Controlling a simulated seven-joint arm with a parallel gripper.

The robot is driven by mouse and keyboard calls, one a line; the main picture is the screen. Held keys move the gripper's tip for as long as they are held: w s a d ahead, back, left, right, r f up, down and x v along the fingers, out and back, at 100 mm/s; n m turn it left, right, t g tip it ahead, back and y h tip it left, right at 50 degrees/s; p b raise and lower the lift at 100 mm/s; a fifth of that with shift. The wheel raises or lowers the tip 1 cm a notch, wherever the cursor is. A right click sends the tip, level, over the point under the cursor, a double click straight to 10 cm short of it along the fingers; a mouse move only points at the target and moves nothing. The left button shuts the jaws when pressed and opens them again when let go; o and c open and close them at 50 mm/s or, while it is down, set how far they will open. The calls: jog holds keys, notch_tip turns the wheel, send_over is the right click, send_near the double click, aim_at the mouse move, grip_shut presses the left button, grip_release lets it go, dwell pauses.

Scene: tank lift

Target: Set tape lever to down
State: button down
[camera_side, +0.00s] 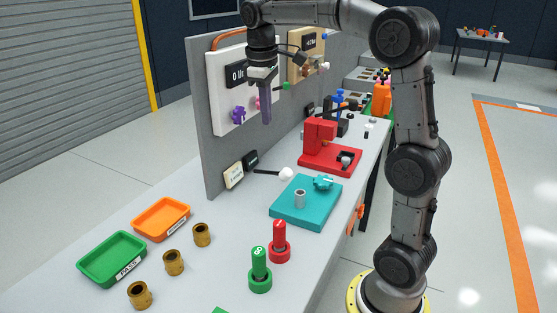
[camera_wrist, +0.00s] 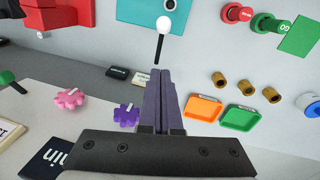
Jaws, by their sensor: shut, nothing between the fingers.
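A black lever with a white ball end (camera_side: 285,174) sticks out nearly level from the foot of the grey panel in the side view. It also shows in the wrist view as a lever with a white ball (camera_wrist: 164,23), just beyond my fingertips in the picture. A white label card (camera_side: 233,176) and a dark plate are beside it; I cannot read whether they say tape. My gripper (camera_side: 266,121) is shut and empty, pointing down in front of the white board, above and apart from the lever. Its purple fingers also show in the wrist view (camera_wrist: 161,72).
A purple knob (camera_side: 238,115) and a pink knob (camera_wrist: 70,98) are on the white board (camera_side: 225,90). A teal block (camera_side: 300,215) and a red machine (camera_side: 328,160) stand near the lever. Orange (camera_side: 160,217) and green (camera_side: 112,258) trays and several brass cylinders stand in front.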

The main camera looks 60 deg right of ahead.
jog(key=f, duration=0.1)
send_over(282, 171)
jog(key=w+a, duration=0.1)
jog(key=w, duration=0.3)
notch_tip(282, 171, down, 10)
jog(key=shift+s+d+f, duration=0.1)
jog(key=shift+s+f, duration=0.2)
jog(key=shift+s, duration=0.25)
jog(key=shift+s+d+f, duration=0.1)
jog(key=shift+s+f, duration=0.2)
jog(key=shift+s, duration=0.2)
jog(key=shift+s+d+f, duration=0.1)
jog(key=shift+s+f, duration=0.4)
jog(key=shift+f, duration=0.05)
jog(key=shift+s+d+f, duration=0.1)
jog(key=shift+s+f, duration=0.4)
jog(key=shift+f, duration=0.05)
